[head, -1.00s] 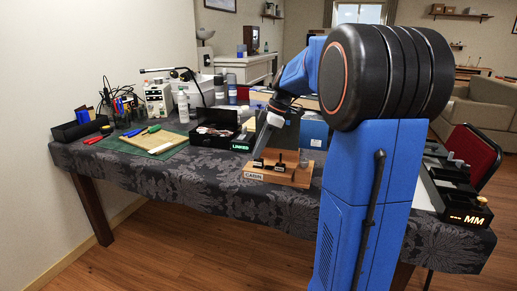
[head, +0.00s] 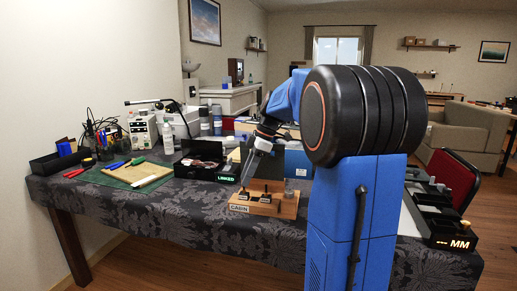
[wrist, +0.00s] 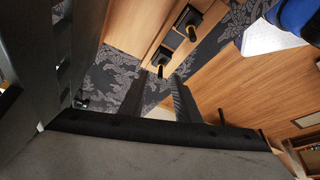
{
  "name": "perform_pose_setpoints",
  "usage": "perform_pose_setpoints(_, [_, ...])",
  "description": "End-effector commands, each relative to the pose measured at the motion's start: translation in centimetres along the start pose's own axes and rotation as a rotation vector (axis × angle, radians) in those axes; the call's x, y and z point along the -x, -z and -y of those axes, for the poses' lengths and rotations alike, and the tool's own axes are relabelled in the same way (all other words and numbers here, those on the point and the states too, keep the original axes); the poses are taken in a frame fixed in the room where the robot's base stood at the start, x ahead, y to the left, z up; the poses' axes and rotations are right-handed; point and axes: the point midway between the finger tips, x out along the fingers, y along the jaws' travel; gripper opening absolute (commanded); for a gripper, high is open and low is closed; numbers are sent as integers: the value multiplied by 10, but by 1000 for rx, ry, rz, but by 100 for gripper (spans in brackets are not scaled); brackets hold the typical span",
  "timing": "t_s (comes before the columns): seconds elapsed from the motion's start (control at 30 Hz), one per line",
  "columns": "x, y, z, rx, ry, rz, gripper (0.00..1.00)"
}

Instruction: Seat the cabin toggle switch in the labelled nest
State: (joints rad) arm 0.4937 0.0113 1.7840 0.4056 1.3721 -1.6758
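The wooden fixture (head: 286,211) with a "CABIN" label (head: 239,209) stands at the front edge of the patterned table. Small black switch-like pieces with upright stems stand on it, one at its left (head: 244,195) and one at its middle (head: 265,197). In the wrist view, two black pieces, one farther (wrist: 188,20) and one nearer (wrist: 160,60), show on the wood. I cannot tell which is the cabin toggle switch or whether it is fully seated. My gripper (head: 244,182) is just above the fixture's left end. In the wrist view its fingers (wrist: 158,98) are apart, with nothing clearly between them.
A black box marked "LINKED" (head: 227,179) stands behind left of the fixture. A green mat with a board (head: 140,174) and tools lie farther left. A black tray marked "MM" (head: 440,242) is at the right. A blue box (head: 298,163) stands behind.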

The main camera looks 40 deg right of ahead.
Motion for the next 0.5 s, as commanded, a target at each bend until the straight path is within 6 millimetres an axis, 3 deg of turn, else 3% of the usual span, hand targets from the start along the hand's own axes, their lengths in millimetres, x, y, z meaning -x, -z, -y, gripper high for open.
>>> perform_pose_setpoints(0.5, [104,-1,-1,-2,-4,0,29])
